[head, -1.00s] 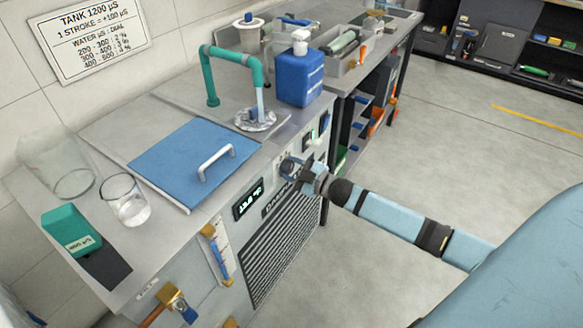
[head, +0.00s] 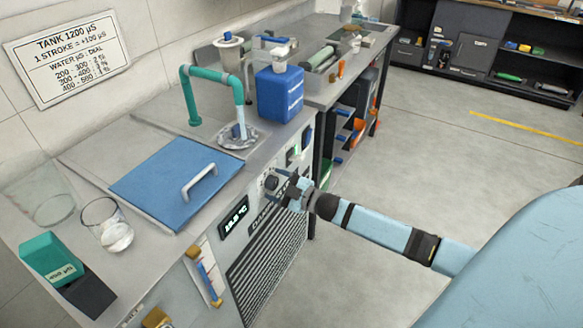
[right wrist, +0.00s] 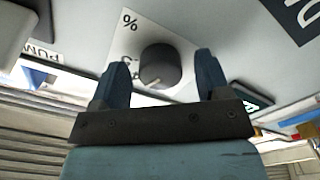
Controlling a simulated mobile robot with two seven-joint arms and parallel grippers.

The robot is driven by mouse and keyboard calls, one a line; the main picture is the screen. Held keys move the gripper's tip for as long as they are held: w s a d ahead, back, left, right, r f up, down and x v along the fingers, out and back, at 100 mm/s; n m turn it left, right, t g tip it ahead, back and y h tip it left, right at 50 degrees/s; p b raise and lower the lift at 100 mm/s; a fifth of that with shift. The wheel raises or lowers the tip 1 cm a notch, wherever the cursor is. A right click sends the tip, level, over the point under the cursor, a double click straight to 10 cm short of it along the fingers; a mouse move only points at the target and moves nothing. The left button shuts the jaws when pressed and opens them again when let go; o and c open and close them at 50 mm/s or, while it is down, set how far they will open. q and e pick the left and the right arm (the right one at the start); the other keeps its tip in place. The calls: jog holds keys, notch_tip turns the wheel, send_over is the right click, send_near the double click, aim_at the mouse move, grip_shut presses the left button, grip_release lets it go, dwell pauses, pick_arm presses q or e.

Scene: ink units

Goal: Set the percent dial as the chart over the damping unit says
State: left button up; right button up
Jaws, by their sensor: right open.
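The percent dial (right wrist: 160,66) is a dark round knob on a white plate marked "%", with a light pointer line towards its lower edge. It also shows in the head view (head: 271,183) on the unit's front panel. My right gripper (head: 286,188) is open at the dial. In the right wrist view its blue fingers (right wrist: 159,82) stand either side of the knob with gaps; I cannot tell whether they reach around it. The chart (head: 67,58) on the wall reads tank 1200 µS, 1 stroke = +100 µS, and water ranges with percentages too blurred to read surely. My left gripper is not in view.
A lit display (head: 234,216) sits left of the dial, its reading unclear. On top are a blue lid (head: 165,175), green tap pipe (head: 187,95), blue canister (head: 279,95), glass beaker (head: 105,225) and green meter (head: 52,257). The floor at right is clear.

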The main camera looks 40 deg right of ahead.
pick_arm(q)
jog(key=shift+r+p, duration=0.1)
jog(key=shift+p, duration=0.45)
pick_arm(e)
jog(key=v, duration=1.3)
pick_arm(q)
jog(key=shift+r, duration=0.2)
pick_arm(e)
jog(key=shift+s+d, duration=0.1)
jog(key=shift+s, duration=0.1)
